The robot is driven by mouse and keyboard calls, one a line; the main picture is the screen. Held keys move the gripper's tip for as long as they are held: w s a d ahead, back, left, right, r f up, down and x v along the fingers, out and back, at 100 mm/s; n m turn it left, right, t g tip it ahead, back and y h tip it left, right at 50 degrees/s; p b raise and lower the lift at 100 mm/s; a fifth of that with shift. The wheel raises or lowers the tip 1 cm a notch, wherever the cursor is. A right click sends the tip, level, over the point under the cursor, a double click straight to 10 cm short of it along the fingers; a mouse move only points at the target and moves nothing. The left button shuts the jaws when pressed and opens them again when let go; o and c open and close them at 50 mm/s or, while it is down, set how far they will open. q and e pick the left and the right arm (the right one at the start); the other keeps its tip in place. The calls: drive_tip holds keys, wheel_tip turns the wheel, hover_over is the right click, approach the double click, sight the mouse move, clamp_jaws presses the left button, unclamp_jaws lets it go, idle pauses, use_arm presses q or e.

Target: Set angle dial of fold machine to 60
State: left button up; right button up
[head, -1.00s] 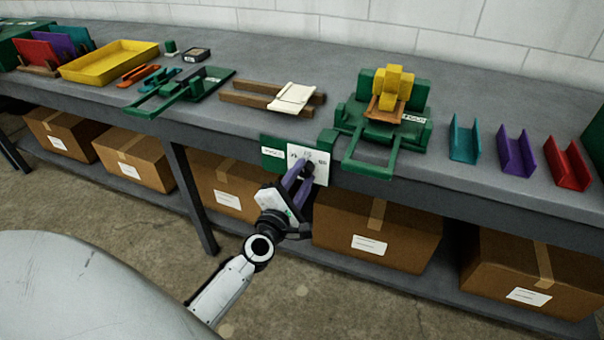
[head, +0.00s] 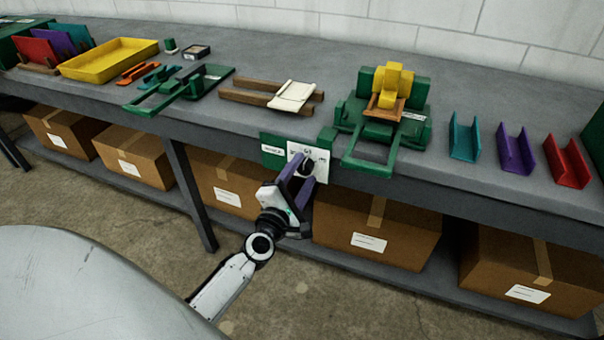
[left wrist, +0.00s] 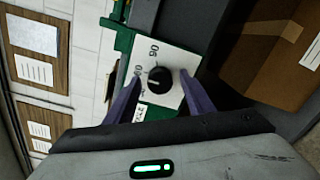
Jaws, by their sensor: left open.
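The fold machine (head: 380,115), green with a yellow top block, stands on the bench right of centre in the head view. Its white dial plate (head: 322,158) is on the bench front, beside a green label panel. The black round knob (left wrist: 160,80) sits on this plate in the left wrist view. The number 90 shows above it, and other markings to its left are partly hidden. The knob's exact setting cannot be read. My left gripper (head: 305,173) is open, its purple fingers on either side of the knob; contact cannot be told. My right gripper is out of view.
The grey bench (head: 240,120) holds a yellow tray (head: 110,60), a green tool (head: 180,92), wooden rails with a cream piece (head: 272,96), and teal, purple and red channels (head: 515,150). Cardboard boxes (head: 375,225) stand on the shelf below the dial.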

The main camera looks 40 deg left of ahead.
use_arm(q)
drive_tip(key=v, duration=1)
drive_tip(key=shift+s+b, duration=0.2)
drive_tip(key=shift+b, duration=0.2)
drive_tip(key=shift+d, duration=0.1)
drive_tip(key=s+d+f+m+g+h, duration=0.3)
drive_tip(key=s+d+f+m, duration=0.4)
drive_tip(key=m, duration=0.7)
drive_tip(key=s+d+f+m+g+h, duration=0.3)
drive_tip(key=s+d+f+m+g, duration=0.3)
drive_tip(key=s+d+f+m, duration=0.2)
wheel_tip(320, 180, down, 5)
drive_tip(key=s+m, duration=0.2)
drive_tip(key=m, duration=0.4)
drive_tip(key=shift+s+d+r, duration=0.25)
drive_tip(key=shift+d, duration=0.1)
